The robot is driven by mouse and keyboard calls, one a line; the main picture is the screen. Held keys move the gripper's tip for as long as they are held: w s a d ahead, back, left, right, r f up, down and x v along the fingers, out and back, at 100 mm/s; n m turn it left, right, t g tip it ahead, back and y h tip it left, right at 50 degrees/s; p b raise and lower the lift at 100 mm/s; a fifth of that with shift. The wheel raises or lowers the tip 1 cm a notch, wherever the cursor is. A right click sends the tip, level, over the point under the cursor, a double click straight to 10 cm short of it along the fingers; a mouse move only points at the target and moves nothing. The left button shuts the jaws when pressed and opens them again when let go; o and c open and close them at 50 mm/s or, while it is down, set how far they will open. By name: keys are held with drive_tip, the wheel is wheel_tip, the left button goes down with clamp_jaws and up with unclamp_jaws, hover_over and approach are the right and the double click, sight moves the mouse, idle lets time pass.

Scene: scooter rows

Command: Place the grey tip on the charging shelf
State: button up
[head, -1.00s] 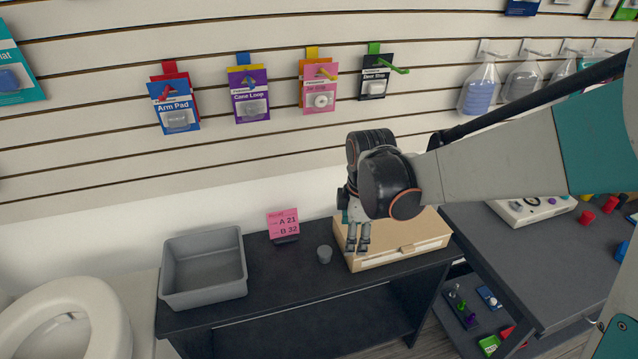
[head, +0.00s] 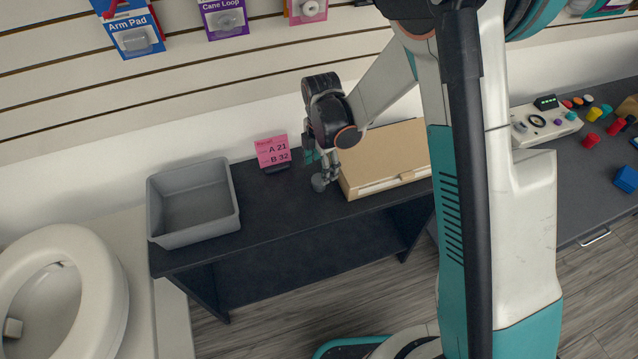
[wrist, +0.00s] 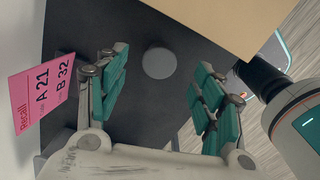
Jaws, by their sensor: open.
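The grey tip (head: 318,184), a small grey round piece, stands on the black bench (head: 270,235), just left of the tan box. In the wrist view the tip (wrist: 158,63) shows as a grey disc between the two teal finger pads. My gripper (head: 325,168) is open and reaches down at the tip. In the wrist view my gripper (wrist: 162,75) has a clear gap on both sides of the tip, and neither finger visibly touches it. I cannot tell which surface is the charging shelf.
A grey bin (head: 193,203) and a pink recall sign (head: 272,151) stand left of the tip. The tan box (head: 385,155) is close on the right. A toilet seat (head: 65,290) is at far left. A dark table (head: 590,165) with a control panel (head: 543,122) is at right.

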sight(319, 179)
drive_tip(key=f+b, duration=0.1)
drive_tip(key=f, duration=0.3)
drive_tip(key=f+b, duration=0.1)
drive_tip(key=f, duration=0.1)
drive_tip(key=shift+s+a+f+b, duration=0.1)
drive_tip(key=shift+a+f+b, duration=0.15)
drive_tip(key=shift+b, duration=0.1)
drive_tip(key=shift+r, duration=0.1)
drive_tip(key=c, duration=1.2)
drive_tip(key=shift+o, duration=0.2)
